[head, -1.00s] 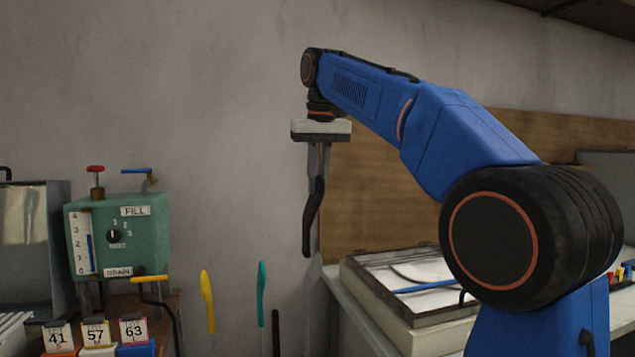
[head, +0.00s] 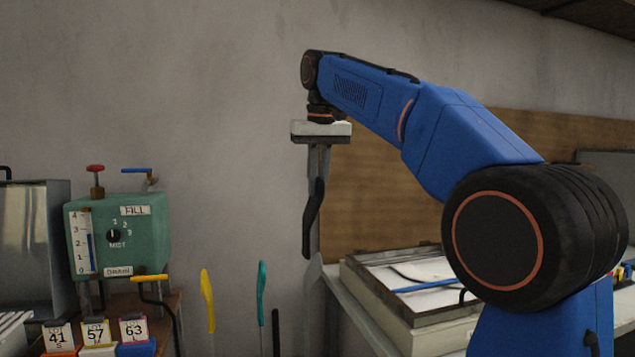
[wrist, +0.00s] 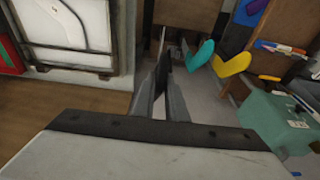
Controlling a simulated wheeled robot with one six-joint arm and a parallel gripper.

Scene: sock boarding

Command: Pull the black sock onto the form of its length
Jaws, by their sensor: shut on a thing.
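A black sock (head: 312,222) hangs from my gripper (head: 318,172) in the head view, long and narrow, its lower end curving to the left. My gripper is shut on its top. In the wrist view the dark sock (wrist: 164,62) shows end-on past the fingertips of my gripper (wrist: 163,85). A yellow foot-shaped form (head: 207,300) and a teal one (head: 261,292) stand upright, lower and left of the sock in the head view. In the wrist view the teal form (wrist: 200,56) and the yellow form (wrist: 232,64) are right of the sock, apart from it. Their lengths are hard to judge.
A green control box (head: 118,238) with valves stands at left, beside a steel tank (head: 30,235). Cards marked 41, 57 and 63 (head: 133,330) stand at lower left. A light framed box (head: 415,300) lies right of the sock. A dark rod (head: 276,330) stands by the teal form.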

